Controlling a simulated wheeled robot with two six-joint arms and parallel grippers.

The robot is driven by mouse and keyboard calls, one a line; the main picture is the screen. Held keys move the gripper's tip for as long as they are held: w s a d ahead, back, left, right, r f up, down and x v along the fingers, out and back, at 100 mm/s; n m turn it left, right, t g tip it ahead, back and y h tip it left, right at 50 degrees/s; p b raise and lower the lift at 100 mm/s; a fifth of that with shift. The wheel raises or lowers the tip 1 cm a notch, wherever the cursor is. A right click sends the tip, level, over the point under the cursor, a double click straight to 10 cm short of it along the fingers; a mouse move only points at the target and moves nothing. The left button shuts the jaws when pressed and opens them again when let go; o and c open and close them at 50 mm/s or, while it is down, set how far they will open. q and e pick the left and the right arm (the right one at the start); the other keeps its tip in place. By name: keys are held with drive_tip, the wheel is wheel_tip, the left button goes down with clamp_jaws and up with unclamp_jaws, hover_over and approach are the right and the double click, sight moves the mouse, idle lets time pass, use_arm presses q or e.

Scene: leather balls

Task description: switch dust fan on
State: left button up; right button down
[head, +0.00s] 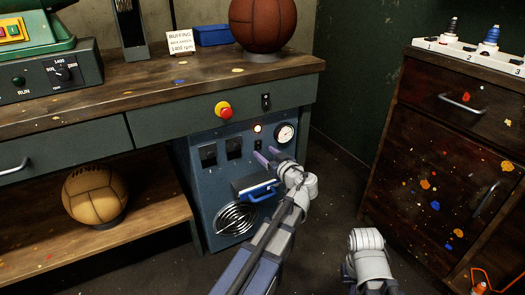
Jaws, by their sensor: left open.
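The blue dust-fan cabinet (207,190) stands under the right end of the workbench. Its front has a round gauge (285,133), a glowing lamp (257,128), a small dark switch (258,145) below the lamp, two dark square plates and a round vent grille (236,218). I cannot tell the switch's position. My left gripper (265,156) is open and empty in front of the panel, its fingertips just below the switch; contact cannot be told. My right arm (368,258) shows at the bottom right; its fingers are not visible.
A drawer-like box with a blue handle (262,192) juts from the cabinet beside my left wrist. Above are a red stop button (223,110) and another black switch (265,102). A tan ball (95,194) sits on the left shelf. A paint-spotted cabinet (445,150) stands right.

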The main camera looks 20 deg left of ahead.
use_arm(q)
drive_tip(key=v, duration=0.5)
drive_tip(key=shift+s+p, duration=0.1)
drive_tip(key=shift+p, duration=0.2)
drive_tip(key=s+d+f+m+g+h+p, duration=0.1)
drive_tip(key=s+d+m+g+h+p, duration=0.55)
drive_tip(key=s+d, duration=0.45)
drive_tip(key=s+d+f+m+g+h+p, duration=0.2)
drive_tip(key=s+d+m+g+h+p, duration=0.25)
drive_tip(key=s+d+m+p, duration=0.5)
wheel_tip(320, 180, up, 38)
drive_tip(key=s+n+t+p, duration=0.1)
drive_tip(key=s+p, duration=0.1)
drive_tip(key=p, duration=3.5)
drive_tip(key=shift+s+d+f+n+h, duration=0.2)
drive_tip(key=shift+s+n+h, duration=0.1)
drive_tip(key=shift+h, duration=0.1)
